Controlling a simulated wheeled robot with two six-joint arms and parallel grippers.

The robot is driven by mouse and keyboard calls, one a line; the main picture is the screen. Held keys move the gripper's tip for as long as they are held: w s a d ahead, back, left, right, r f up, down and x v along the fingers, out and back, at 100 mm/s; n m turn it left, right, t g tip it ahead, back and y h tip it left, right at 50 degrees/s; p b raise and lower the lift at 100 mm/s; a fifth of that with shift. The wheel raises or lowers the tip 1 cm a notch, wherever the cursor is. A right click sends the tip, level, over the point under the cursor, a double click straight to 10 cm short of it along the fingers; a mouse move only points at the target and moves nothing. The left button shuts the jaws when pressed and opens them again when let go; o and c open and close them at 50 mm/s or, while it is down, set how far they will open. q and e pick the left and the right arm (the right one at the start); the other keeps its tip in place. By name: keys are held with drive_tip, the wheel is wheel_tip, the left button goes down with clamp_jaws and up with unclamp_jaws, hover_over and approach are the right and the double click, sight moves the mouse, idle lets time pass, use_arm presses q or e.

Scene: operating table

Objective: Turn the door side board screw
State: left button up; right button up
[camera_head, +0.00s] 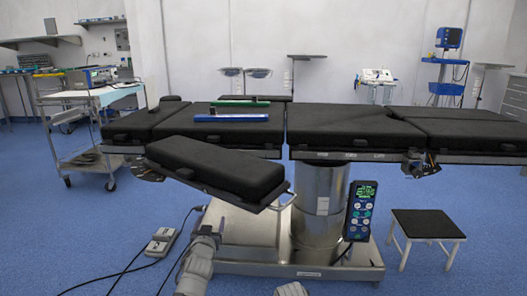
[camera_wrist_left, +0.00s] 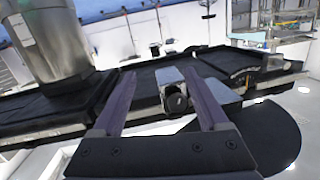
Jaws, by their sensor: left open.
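The operating table (camera_head: 340,141) has a black padded side board (camera_head: 213,167) angled out at its front left. In the left wrist view, a metal block with a dark round screw knob (camera_wrist_left: 175,98) shows between the two fingers of my left gripper (camera_wrist_left: 160,74). The fingers are apart, one on each side of the knob, and I see no clear contact. In the head view my left gripper (camera_head: 208,233) is low in front of the table base, below the side board, and its fingertips are hard to make out. My right gripper does not show.
A hand control (camera_head: 360,210) hangs by the steel column (camera_head: 318,200). A foot pedal (camera_head: 162,242) with cables lies on the floor at left. A black-topped stool (camera_head: 428,224) stands at right and a trolley (camera_head: 80,140) at left. Green and blue bars (camera_head: 231,117) lie on the table.

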use_arm(q)
drive_tip(key=s+d+f+m+g+p, duration=0.1)
drive_tip(key=s+d+f+g+p, duration=0.4)
drive_tip(key=s+d+g+p, duration=0.5)
drive_tip(key=s+d+r+m+g+p, duration=0.1)
drive_tip(key=s+d+g+p, duration=0.2)
drive_tip(key=s, duration=0.7)
drive_tip(key=s+d+r+m+g+p, duration=0.2)
drive_tip(key=s+g+p, duration=0.15)
drive_tip(key=s, duration=0.65)
wheel_tip(320, 180, up, 36)
drive_tip(key=p, duration=3.5)
drive_tip(key=shift+w+a+r+p, duration=0.2)
drive_tip(key=shift+w+r+p, duration=0.05)
drive_tip(key=shift+w+p, duration=0.1)
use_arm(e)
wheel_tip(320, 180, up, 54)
